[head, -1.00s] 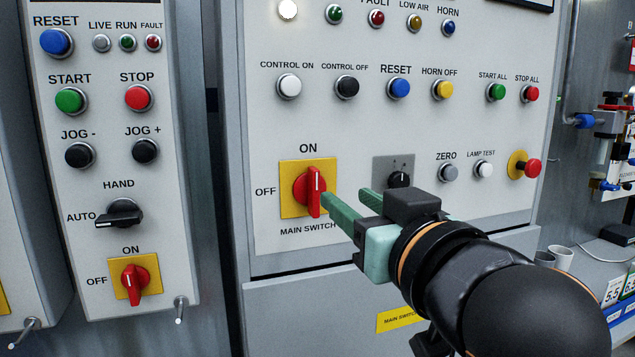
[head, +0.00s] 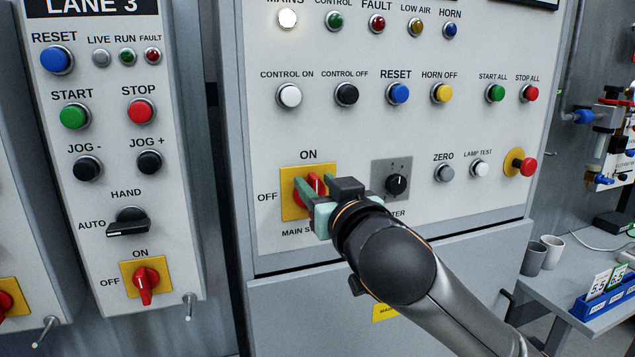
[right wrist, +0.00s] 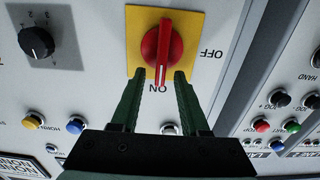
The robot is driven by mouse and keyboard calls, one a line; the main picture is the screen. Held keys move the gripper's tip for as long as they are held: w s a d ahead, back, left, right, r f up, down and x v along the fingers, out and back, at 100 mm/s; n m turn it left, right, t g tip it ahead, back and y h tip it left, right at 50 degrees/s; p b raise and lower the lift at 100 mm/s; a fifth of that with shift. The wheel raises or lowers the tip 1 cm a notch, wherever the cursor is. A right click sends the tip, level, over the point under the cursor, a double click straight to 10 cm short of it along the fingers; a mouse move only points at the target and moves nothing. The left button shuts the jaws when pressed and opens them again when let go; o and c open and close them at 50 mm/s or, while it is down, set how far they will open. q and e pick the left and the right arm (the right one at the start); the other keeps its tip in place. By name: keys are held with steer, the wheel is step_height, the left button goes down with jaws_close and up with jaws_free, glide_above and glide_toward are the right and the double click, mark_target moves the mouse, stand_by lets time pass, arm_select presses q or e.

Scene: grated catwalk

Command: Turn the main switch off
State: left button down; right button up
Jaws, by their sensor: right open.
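The main switch is a red rotary knob (head: 316,184) on a yellow plate (head: 290,176), low on the large grey panel. In the right wrist view, which shows the panel upside down, the knob (right wrist: 161,50) has its white-marked handle in line with the ON label. OFF is at its side. My right gripper (head: 313,186) is at the switch and partly hides it in the head view. In the right wrist view its two green fingers (right wrist: 160,76) are open, one on each side of the handle's ON end, with gaps visible. My left gripper is not in view.
A black meter selector (head: 397,185) sits just right of the switch. Rows of buttons are above, and a red emergency button (head: 528,166) is farther right. The lane panel (head: 105,180) at left has its own red switch (head: 145,280). Cups (head: 533,258) stand on a bench at right.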

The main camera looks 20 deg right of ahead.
steer(key=shift+w, duration=0.3)
jaws_close()
stand_by(0.5)
